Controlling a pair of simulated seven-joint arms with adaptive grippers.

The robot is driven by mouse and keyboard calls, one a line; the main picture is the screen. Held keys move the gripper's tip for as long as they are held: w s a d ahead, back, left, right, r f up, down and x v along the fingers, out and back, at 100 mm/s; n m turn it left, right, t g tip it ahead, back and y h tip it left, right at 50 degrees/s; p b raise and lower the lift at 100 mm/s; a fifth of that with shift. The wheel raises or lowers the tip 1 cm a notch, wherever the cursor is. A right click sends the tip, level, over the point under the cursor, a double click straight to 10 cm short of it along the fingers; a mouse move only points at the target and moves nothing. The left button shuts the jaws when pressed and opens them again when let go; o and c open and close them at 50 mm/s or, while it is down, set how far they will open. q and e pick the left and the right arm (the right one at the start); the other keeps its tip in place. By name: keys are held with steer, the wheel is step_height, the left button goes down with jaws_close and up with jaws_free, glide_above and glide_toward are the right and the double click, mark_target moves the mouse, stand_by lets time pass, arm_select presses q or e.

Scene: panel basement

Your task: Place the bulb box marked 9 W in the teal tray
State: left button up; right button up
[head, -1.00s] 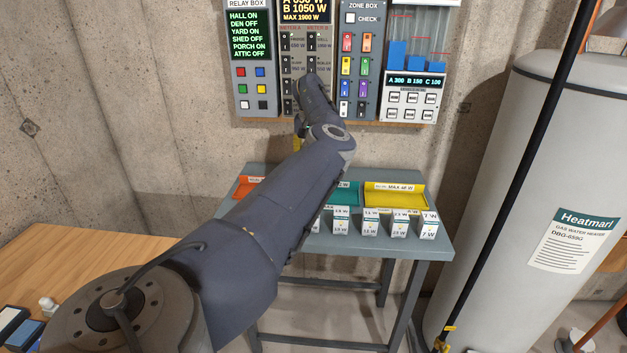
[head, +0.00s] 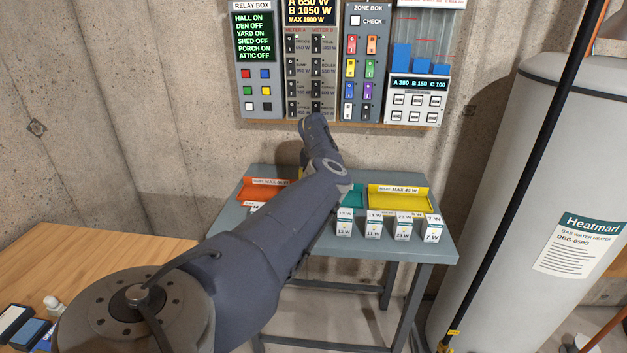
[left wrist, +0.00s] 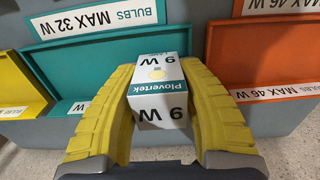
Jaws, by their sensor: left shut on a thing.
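The bulb box marked 9 W (left wrist: 160,92) is white with a teal band reading Plovertek. In the left wrist view it sits between the yellow fingers of my left gripper (left wrist: 158,105), which is shut on it. The teal tray (left wrist: 62,80), labelled BULBS MAX 32 W, lies beyond and to the left of the box in that view. In the head view only the right part of the teal tray (head: 354,195) shows. My right gripper is not in view.
An orange tray (head: 262,192) and a yellow tray (head: 398,204) flank the teal one on the grey table (head: 440,243). Several white bulb boxes (head: 373,228) stand along the front edge. Switch panels (head: 310,75) hang on the wall behind. A water heater (head: 540,170) stands right.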

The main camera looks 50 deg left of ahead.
arm_select(q)
steer(key=shift+f, duration=0.5)
steer(key=shift+f, duration=0.15)
steer(key=o, duration=1.1)
step_height(320, 180, up, 12)
steer(key=shift+r, duration=0.2)
